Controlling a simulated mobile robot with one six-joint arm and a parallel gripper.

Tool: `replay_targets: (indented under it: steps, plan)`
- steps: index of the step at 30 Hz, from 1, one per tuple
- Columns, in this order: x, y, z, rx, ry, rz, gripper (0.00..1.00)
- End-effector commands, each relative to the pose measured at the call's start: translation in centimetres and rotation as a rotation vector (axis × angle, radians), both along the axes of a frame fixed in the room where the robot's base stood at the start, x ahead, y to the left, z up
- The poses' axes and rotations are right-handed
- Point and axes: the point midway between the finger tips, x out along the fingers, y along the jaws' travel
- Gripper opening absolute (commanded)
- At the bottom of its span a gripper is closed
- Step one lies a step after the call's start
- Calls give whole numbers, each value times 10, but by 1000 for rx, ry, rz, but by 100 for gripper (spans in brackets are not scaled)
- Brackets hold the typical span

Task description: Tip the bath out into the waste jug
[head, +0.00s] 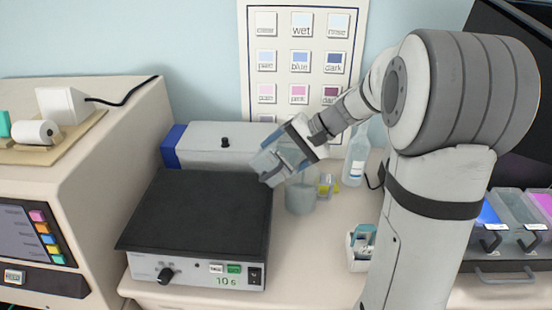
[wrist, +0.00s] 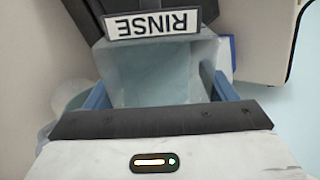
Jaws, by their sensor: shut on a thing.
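My gripper (head: 283,155) is shut on a clear, pale-blue-tinted bath (head: 268,166) and holds it in the air, tilted, above the waste jug. In the wrist view the bath (wrist: 155,75) sits between the two blue fingers (wrist: 160,92), and its RINSE label reads upside down. The translucent waste jug (head: 301,200) stands on the bench just below the bath and gripper, its upper part partly hidden. A rounded translucent rim at the left of the wrist view, likely the jug (wrist: 68,95), lies past the bath. I cannot tell whether liquid is leaving the bath.
A black-topped hotplate (head: 195,215) stands left of the jug, with a white-and-blue box (head: 220,143) behind it. A small yellow container (head: 327,184) and a clear bottle (head: 355,165) stand right of the jug. A small white rack (head: 358,262) sits nearer the front.

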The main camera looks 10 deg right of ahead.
Motion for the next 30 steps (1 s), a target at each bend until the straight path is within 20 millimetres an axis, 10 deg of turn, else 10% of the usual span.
replay_targets:
  steps: [30]
  plan:
    - [-2, -11, -7, 297, -59, -4, 31]
